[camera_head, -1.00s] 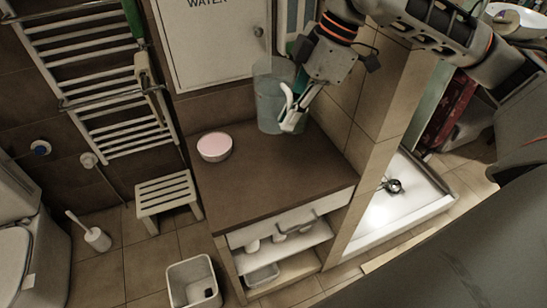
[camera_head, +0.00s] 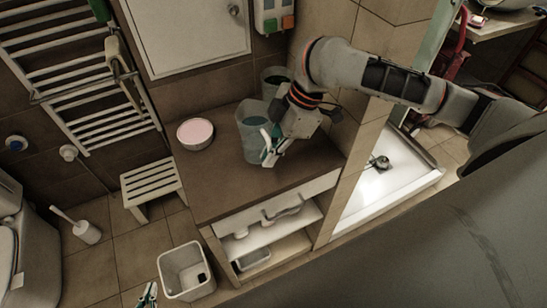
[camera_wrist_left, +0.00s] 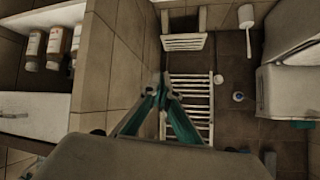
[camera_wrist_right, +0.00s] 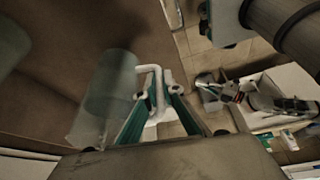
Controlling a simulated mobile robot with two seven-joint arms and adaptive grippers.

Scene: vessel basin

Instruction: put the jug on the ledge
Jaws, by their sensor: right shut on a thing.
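The clear bluish jug (camera_head: 251,131) is upright over the brown counter top (camera_head: 226,178); I cannot tell if its base touches. My right gripper (camera_head: 269,147) is shut on its pale handle, on the jug's right side. In the right wrist view the jug (camera_wrist_right: 108,88) is left of the fingers, and the white handle (camera_wrist_right: 151,72) runs between the fingertips (camera_wrist_right: 159,93). A second clear vessel (camera_head: 274,76) stands behind, partly hidden by the jug and my right arm. My left gripper (camera_head: 148,295) is low at the bottom edge, empty, its fingertips together in the left wrist view (camera_wrist_left: 162,88). I cannot tell which surface is the ledge.
A bowl with pink contents (camera_head: 195,133) stands on the counter, left of the jug. A tiled pillar (camera_head: 362,105) rises at the right. A slatted stool (camera_head: 150,182) and an open white bin (camera_head: 187,270) stand on the floor. The counter's front left is clear.

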